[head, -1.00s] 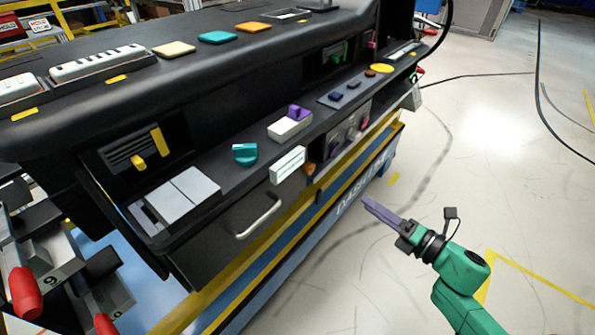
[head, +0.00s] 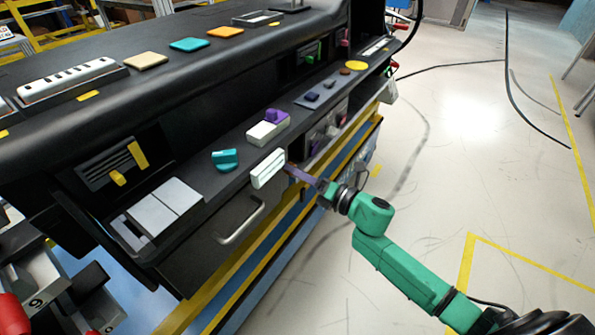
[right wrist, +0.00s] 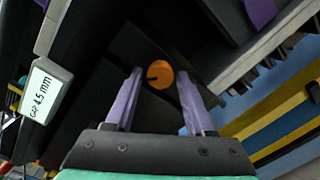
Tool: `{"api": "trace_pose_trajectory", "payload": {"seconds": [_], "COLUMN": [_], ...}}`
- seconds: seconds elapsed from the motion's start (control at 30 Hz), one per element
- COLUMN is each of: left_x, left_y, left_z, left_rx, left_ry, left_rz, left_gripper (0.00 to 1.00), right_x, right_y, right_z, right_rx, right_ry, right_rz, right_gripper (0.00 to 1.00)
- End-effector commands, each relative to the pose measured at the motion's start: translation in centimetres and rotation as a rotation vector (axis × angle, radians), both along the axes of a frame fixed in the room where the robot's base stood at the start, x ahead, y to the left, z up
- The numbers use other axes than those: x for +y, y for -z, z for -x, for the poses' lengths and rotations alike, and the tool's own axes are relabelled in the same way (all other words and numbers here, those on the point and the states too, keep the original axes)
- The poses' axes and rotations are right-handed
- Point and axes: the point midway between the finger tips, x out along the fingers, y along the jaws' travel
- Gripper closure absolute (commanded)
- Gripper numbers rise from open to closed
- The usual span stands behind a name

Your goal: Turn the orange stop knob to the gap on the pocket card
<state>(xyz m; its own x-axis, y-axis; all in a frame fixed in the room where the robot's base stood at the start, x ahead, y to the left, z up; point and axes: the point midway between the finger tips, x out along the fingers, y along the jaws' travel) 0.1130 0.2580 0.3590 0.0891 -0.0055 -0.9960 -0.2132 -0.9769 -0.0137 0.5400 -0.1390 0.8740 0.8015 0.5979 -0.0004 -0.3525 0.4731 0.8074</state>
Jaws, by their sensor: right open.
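The orange stop knob (right wrist: 165,72) shows in the right wrist view, round, with a dark mark pointing left. In the head view my right gripper hides most or all of it. My right gripper (head: 291,169) has its purple fingers at the module's front edge. In the right wrist view its fingers (right wrist: 160,80) are apart, with the knob between the tips in the picture; I cannot tell the remaining distance. The white pocket card (right wrist: 45,92) reads "GAP 4.5 mm", left of the fingers; it also shows in the head view (head: 268,168). My left gripper is not in view.
A teal knob (head: 225,159) and a white block with a purple top (head: 268,131) sit on the ledge above. A drawer with a pale handle (head: 241,222) is below left. The floor (head: 440,180) to the right is clear.

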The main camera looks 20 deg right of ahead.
Motion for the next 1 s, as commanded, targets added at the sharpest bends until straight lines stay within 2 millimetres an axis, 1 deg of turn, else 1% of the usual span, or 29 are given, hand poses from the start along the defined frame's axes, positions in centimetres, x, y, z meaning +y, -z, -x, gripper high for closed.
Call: {"api": "trace_pose_trajectory", "payload": {"seconds": [0.13,0.17,0.2,0.27,0.3,0.67,1.0], "left_x": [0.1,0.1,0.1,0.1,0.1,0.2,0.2], "left_y": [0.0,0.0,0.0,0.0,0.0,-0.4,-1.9], "left_z": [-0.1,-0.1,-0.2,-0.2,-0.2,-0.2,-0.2], "left_rx": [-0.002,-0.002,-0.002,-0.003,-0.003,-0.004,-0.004], "left_ry": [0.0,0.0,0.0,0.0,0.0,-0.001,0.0], "left_rz": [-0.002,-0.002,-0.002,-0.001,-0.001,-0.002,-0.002], "left_gripper": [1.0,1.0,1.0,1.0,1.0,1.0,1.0], "right_x": [0.0,0.0,0.0,0.0,0.0,-0.1,-0.1], "right_y": [0.1,0.1,0.1,0.1,0.1,-0.1,-0.3], "right_z": [0.0,0.0,0.0,0.0,0.0,0.1,0.0], "right_rx": [0.001,0.001,0.001,0.001,0.001,0.03,0.166], "right_ry": [0.001,0.001,0.001,0.001,0.001,0.001,0.002], "right_rz": [0.0,0.0,0.0,0.0,0.0,-0.035,-0.198], "right_gripper": [0.46,0.53,0.69,0.92,1.0,1.0,1.0]}}
